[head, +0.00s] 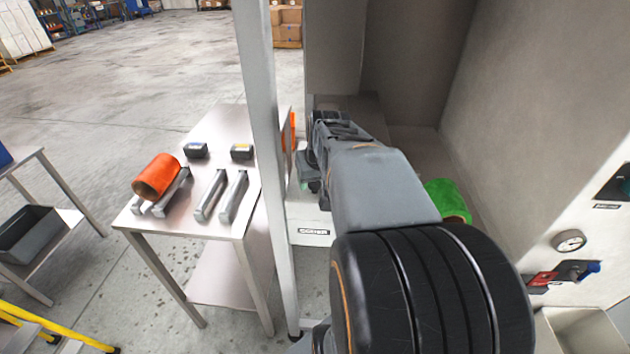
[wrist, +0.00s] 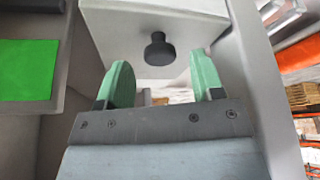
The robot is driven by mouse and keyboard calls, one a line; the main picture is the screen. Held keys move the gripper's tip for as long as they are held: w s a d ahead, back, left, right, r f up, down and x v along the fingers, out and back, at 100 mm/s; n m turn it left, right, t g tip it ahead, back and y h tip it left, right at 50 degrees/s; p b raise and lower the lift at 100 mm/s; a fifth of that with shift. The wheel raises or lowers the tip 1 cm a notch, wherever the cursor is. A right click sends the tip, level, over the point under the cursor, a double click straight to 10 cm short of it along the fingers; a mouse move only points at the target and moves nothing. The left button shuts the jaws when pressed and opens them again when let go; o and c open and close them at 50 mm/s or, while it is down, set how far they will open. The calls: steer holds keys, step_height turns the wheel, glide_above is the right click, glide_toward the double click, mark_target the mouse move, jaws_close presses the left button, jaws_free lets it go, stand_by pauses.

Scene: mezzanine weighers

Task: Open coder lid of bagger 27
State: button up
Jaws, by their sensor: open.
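The coder is a white box (head: 310,232) with a "CODER" label, behind and below my arm in the head view. In the wrist view its pale lid (wrist: 185,72) carries a round black knob (wrist: 159,50). My gripper (wrist: 160,82) is open, with its two green fingers apart. The knob stands between the fingers' directions, just past the tips in the picture, and nothing is between the fingers. In the head view my arm hides most of the coder, and the knob cannot be seen there.
A grey post (head: 268,150) stands left of my arm. A steel table (head: 190,225) holds an orange roll (head: 156,177) and metal bars. A green roll (head: 447,198) sits right of my arm. Open floor lies far left.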

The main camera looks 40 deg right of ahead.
steer(key=shift+x, duration=0.8)
steer(key=shift+c, duration=0.3)
jaws_close()
